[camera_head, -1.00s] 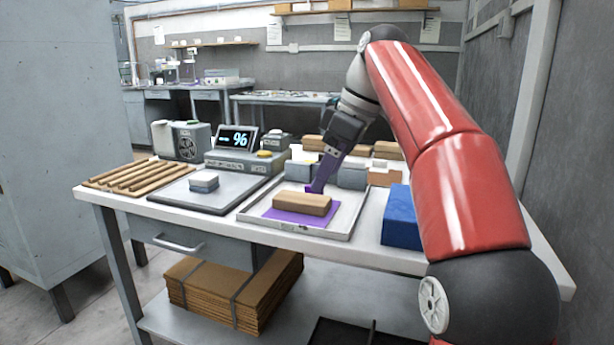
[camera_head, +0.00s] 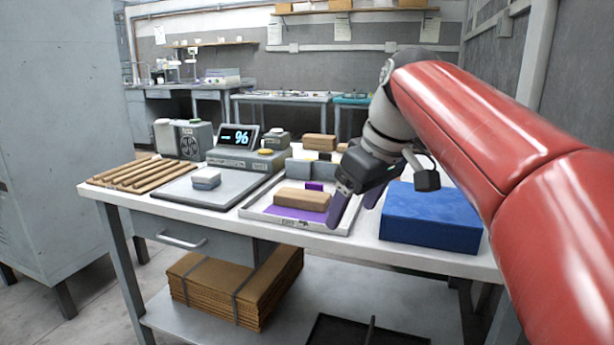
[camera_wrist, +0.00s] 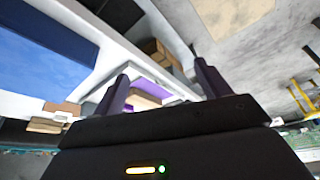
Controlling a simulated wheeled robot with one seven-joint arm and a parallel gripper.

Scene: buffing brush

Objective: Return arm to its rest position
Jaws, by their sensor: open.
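My red arm (camera_head: 500,130) reaches in from the right side of the head view. My gripper (camera_head: 358,205) is open and empty, with its dark purple fingers spread above the right end of the tray. In the wrist view the two fingers (camera_wrist: 160,88) stand apart with nothing between them. A wooden block (camera_head: 302,199) lies on a purple mat (camera_head: 318,215) in the shallow white tray (camera_head: 262,215). A small purple block (camera_head: 314,186) is behind the wooden block.
A large blue block (camera_head: 432,217) sits right of the tray, close to my gripper. Stacked cardboard (camera_head: 232,290) lies on the lower shelf.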

